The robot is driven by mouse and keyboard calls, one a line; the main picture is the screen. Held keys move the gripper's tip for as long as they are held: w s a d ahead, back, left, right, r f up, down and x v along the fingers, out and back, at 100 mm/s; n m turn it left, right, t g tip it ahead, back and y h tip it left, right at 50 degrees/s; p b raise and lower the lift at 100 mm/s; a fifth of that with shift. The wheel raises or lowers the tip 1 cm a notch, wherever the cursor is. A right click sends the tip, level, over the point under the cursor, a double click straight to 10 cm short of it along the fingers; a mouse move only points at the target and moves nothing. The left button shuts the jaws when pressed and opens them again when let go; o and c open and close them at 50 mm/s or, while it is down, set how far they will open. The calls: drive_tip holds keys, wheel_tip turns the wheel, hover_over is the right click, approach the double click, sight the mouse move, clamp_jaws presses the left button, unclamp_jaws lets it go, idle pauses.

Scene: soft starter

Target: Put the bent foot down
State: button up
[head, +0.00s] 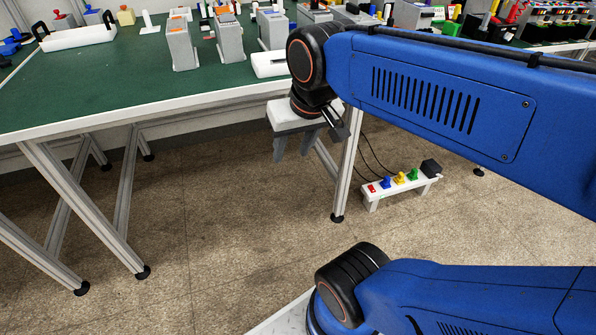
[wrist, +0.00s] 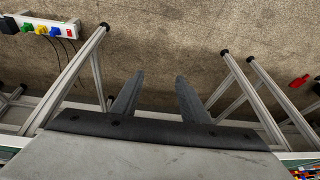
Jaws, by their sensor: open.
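My gripper (head: 292,157) hangs in front of the green-topped table's front edge, pointing down toward the floor. In the wrist view its two dark fingers (wrist: 160,76) stand wide apart with nothing between them, and bare floor shows through the gap. I cannot make out a bent foot with certainty in either view. Several grey upright housings (head: 180,45) stand on the table, some with orange on top. A white block (head: 270,66) lies near the table's front edge, partly hidden behind my arm.
The green table (head: 100,88) has angled metal legs (head: 75,205). A low white strip (head: 400,185) with coloured plugs stands on the floor; it also shows in the wrist view (wrist: 45,27). A white tray (head: 78,38) sits at back left. A red object (wrist: 300,81) shows at right in the wrist view.

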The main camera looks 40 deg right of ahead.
drive_tip(key=s+f, duration=0.1)
drive_tip(key=s+f+n, duration=0.1)
drive_tip(key=f, duration=0.1)
drive_tip(key=s+f+n, duration=0.1)
drive_tip(key=shift+a+f+t, duration=0.2)
drive_tip(key=shift+a+t, duration=0.1)
drive_tip(key=shift+a, duration=0.05)
